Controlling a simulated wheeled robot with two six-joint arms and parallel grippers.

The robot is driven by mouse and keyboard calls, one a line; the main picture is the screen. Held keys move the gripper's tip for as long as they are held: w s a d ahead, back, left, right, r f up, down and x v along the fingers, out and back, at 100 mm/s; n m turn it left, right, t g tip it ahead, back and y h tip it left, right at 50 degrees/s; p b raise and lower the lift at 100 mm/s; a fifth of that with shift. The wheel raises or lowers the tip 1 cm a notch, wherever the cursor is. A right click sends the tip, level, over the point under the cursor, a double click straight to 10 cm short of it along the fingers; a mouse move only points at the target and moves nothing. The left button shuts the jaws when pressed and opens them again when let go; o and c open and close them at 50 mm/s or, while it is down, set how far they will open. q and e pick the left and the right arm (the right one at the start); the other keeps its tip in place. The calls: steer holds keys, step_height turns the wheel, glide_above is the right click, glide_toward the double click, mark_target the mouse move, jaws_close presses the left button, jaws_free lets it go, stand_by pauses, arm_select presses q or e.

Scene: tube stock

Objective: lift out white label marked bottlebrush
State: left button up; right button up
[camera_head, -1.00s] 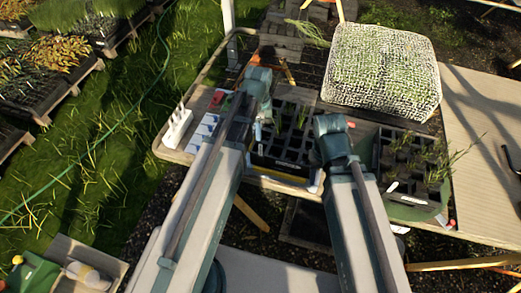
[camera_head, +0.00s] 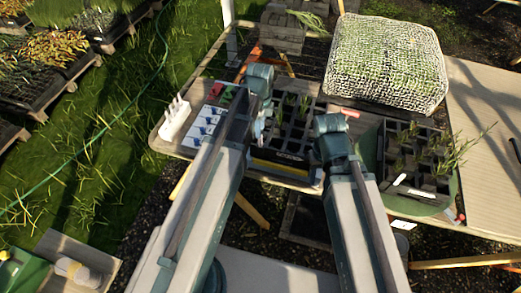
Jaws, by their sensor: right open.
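A black cell tray (camera_head: 275,158) with small seedlings stands between my arms on the table. A second black cell tray (camera_head: 445,165) stands to the right with seedlings. A white label (camera_head: 400,179) shows near its left front, and a longer white one (camera_head: 420,193) lies along its front. No lettering is readable, so I cannot tell which is marked bottlebrush.
A net-covered block of greenery (camera_head: 386,62) stands at the back right. A white pronged holder (camera_head: 176,118) and blue-and-white pieces (camera_head: 203,128) are at the table's left. Another white piece (camera_head: 404,225) lies below the right tray. The table's far right is clear.

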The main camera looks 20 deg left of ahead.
arm_select(q)
steer(key=b, duration=0.7)
glide_above(260, 154)
steer(key=shift+w+f, duration=0.15)
steer(key=shift+f, duration=1.9)
steer(key=shift+w+f, duration=0.15)
steer(key=shift+f, duration=1.9)
steer(key=shift+r, duration=0.1)
jaws_close()
